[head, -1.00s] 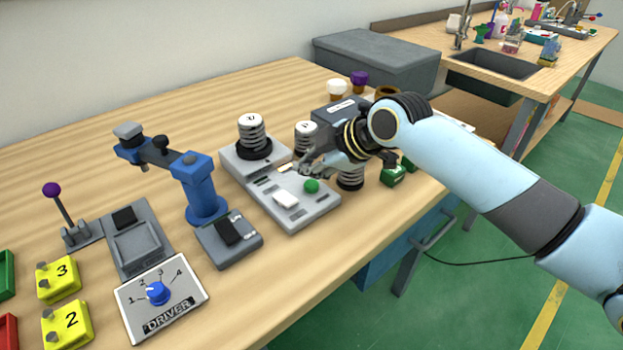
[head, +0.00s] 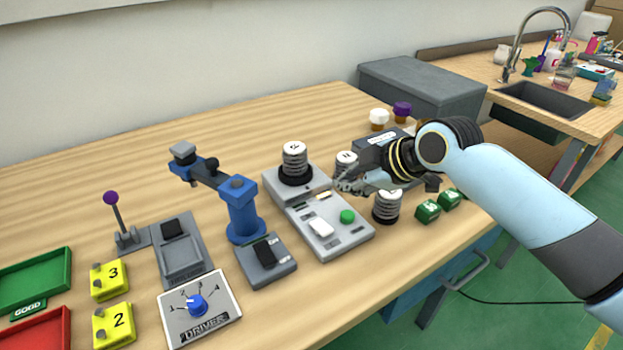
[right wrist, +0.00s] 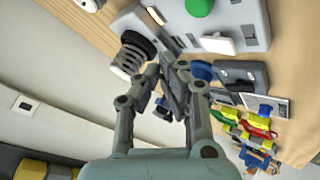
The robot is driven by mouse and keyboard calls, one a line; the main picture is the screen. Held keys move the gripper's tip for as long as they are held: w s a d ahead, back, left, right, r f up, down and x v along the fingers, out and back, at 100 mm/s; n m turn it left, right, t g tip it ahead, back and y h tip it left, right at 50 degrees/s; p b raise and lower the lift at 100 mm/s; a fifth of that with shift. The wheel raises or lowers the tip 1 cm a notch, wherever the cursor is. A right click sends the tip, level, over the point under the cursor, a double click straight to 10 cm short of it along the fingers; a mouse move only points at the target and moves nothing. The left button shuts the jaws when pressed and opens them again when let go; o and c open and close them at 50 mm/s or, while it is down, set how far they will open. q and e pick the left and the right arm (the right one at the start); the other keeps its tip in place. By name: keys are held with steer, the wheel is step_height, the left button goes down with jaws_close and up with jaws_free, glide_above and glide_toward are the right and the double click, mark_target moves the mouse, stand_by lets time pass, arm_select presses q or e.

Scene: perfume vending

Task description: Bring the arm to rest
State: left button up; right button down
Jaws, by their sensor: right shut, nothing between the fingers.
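My right arm comes in from the right in the head view. Its gripper (head: 350,183) is shut and empty, above the right part of the grey test device (head: 331,238) with a green button (head: 347,216) and a white switch. In the right wrist view the gripper (right wrist: 177,80) shows its fingers together with nothing between them. A white coil-like stack (head: 294,160) stands on the device's rear block, apart from the fingers. It also shows in the right wrist view (right wrist: 131,58). My left gripper is not in view.
More ringed stacks stand near the gripper, one (head: 387,206) in front. Green blocks (head: 428,211) lie near the table's right edge. A blue press (head: 240,210), driver panel (head: 200,306), yellow blocks (head: 109,279) and green tray (head: 36,278) stand left. The back-left table is clear.

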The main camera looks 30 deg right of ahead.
steer(key=s+a+r+m+g+h, duration=0.1)
steer(key=s+m+g+h, duration=0.15)
steer(key=s+m, duration=0.7)
steer(key=s+a+r+m+g+h, duration=0.1)
steer(key=s+a+m+g, duration=0.15)
steer(key=s, duration=1.45)
steer(key=s+d+f+g+b, duration=0.1)
steer(key=d+f+b, duration=0.15)
steer(key=f, duration=1.45)
steer(key=s+d+f+g+b, duration=0.1)
steer(key=f+b, duration=0.3)
steer(key=f, duration=1.3)
steer(key=s+f+b, duration=0.5)
steer(key=s+f, duration=1.3)
steer(key=f, duration=0.2)
steer(key=shift+d+f+g, duration=0.15)
steer(key=shift+d+g, duration=0.25)
steer(key=shift+d, duration=0.05)
steer(key=shift+b, duration=0.3)
